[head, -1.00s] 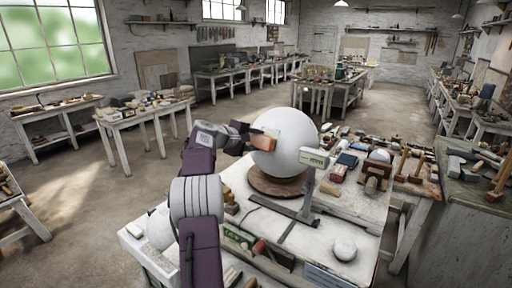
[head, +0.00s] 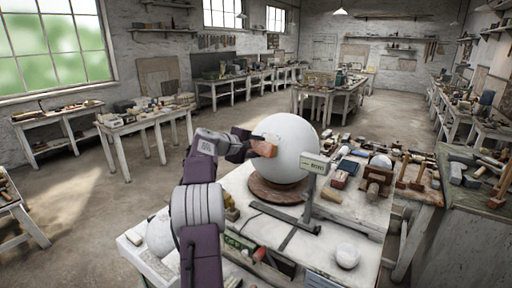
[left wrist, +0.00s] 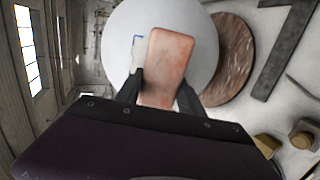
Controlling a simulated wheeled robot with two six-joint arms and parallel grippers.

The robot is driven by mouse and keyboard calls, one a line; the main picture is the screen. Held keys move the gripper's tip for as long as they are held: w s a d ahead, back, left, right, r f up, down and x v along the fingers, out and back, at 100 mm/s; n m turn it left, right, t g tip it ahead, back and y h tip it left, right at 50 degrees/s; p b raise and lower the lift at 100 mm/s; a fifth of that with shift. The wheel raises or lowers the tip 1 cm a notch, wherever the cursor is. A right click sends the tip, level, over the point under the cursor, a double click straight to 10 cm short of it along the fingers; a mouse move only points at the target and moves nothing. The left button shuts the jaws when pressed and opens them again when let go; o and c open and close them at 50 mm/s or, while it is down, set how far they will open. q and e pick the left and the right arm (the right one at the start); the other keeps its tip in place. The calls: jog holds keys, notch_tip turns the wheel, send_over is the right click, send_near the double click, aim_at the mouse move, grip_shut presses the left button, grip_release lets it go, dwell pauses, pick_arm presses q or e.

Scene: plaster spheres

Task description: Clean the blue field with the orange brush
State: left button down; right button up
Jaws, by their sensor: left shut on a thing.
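A large white plaster sphere (head: 297,150) rests on a round brown base (head: 280,191) on the near table. My left gripper (head: 246,148) is shut on the orange brush (head: 265,149), at the sphere's left side. In the left wrist view the brush (left wrist: 167,62) stands between the fingers, in front of the sphere (left wrist: 195,30). A small patch with a blue edge (left wrist: 136,42) shows on the sphere left of the brush, partly hidden by the brush and a finger. I cannot tell whether the brush touches the sphere. My right gripper is not in view.
A post with a pale labelled head (head: 315,162) stands close to the sphere's right, on a dark metal bar (head: 285,218). A small white ball (head: 347,256) lies at the table's front right. Tools and blocks crowd the right side.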

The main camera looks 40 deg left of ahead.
pick_arm(q)
jog(key=shift+w, duration=0.25)
jog(key=shift+f, duration=0.1)
jog(key=shift+d+b, duration=0.5)
jog(key=shift+b, duration=0.05)
jog(key=shift+d, duration=0.1)
jog(key=shift+d+b, duration=0.4)
jog(key=shift+d, duration=0.1)
